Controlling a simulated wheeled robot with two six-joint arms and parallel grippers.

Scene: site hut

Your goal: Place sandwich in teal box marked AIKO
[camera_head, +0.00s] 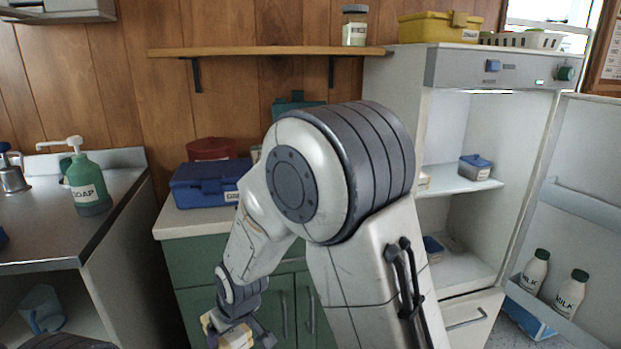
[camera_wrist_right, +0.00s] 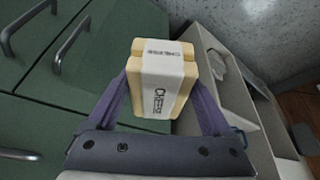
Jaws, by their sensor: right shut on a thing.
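My right gripper (camera_head: 238,338) is low in front of the green cabinet and shut on a sandwich (camera_head: 234,333). In the right wrist view the sandwich (camera_wrist_right: 160,75) is a pale block with a white paper band reading CHEESE, held between the two purple fingers (camera_wrist_right: 163,108). A teal box (camera_head: 292,103) shows at the back of the counter, mostly hidden behind my right arm; no AIKO label is readable on it. My left gripper is not in view.
A blue box (camera_head: 203,187) and a dark red container (camera_head: 211,149) stand on the counter left of my arm. The open fridge (camera_head: 456,150) stands right, its door (camera_head: 570,170) swung out with milk bottles. A soap bottle (camera_head: 87,185) stands on the left steel counter.

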